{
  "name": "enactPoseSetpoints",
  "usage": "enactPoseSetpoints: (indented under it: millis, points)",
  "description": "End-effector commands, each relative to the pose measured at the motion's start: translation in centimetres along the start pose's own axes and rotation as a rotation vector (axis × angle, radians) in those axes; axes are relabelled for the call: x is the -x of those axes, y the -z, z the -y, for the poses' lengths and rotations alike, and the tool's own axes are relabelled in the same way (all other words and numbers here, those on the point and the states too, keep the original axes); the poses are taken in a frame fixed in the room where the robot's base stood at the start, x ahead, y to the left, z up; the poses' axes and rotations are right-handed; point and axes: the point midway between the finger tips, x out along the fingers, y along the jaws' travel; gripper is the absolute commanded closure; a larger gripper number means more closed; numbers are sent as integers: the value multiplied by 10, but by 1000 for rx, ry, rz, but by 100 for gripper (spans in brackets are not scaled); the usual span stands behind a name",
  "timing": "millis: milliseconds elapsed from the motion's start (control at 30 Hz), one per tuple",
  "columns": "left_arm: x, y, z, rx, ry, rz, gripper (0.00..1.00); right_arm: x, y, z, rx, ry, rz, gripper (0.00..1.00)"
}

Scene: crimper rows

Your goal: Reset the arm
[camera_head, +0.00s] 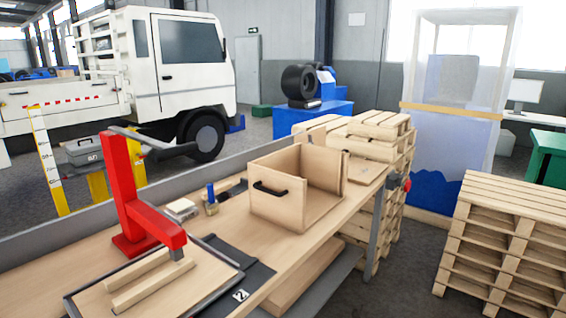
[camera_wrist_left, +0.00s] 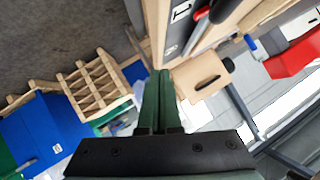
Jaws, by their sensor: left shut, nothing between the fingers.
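My left gripper (camera_wrist_left: 158,100) shows in the left wrist view with its two green fingers together and nothing between them. It hangs in free space and touches nothing that I can see. Neither gripper shows in the head view. The red crimper (camera_head: 122,185) stands on the left part of the workbench (camera_head: 210,232), its dark handle sticking out to the right at the top. It also shows at the right edge of the left wrist view (camera_wrist_left: 292,60). My right gripper is in neither view.
An open wooden box (camera_head: 275,205) with a black handle stands mid-bench. A black-edged tray (camera_head: 75,303) with wooden strips lies under the crimper. Small items, including a blue-topped one (camera_head: 211,194), lie between.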

Motion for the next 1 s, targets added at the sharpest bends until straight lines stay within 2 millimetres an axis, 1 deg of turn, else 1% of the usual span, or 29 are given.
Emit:
enactPoseSetpoints:
  millis: [33, 133, 233, 300, 367, 400, 500, 600, 700, 1000]
  points:
    - [2, -18, -20, 69, -27, 16, 100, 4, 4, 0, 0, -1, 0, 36]
    - [7, -53, -52, 192, -54, 38, 100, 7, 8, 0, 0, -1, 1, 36]
    - [19, -89, -83, 313, -67, 71, 100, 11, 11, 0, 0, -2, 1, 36]
    - [31, -115, -105, 394, -68, 101, 100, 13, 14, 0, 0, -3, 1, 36]
    - [44, -137, -122, 457, -64, 128, 100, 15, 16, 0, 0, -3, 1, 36]
    - [52, -150, -133, 495, -61, 146, 100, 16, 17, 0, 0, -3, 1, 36]
    - [74, -177, -154, 569, -47, 187, 100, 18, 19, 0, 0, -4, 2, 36]
    - [90, -196, -168, 617, -34, 216, 100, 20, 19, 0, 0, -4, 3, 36]
    - [99, -205, -175, 640, -26, 231, 100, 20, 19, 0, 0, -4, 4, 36]
    - [101, -208, -177, 645, -24, 234, 100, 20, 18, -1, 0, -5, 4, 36]
